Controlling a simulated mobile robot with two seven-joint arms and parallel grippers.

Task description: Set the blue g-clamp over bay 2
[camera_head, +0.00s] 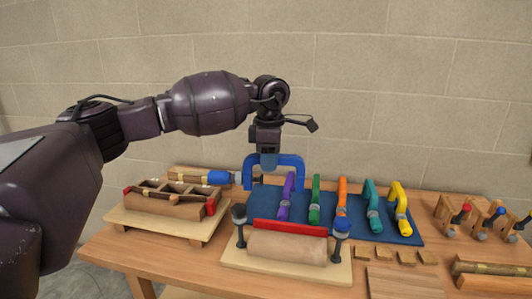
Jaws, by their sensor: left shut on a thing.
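The blue g-clamp (289,160) hangs from my left gripper (267,158), which is shut on the top of its frame. No bay is marked clearly enough for me to tell which is bay 2. My right gripper is out of view.
Small wooden blocks (380,253) lie at front right.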

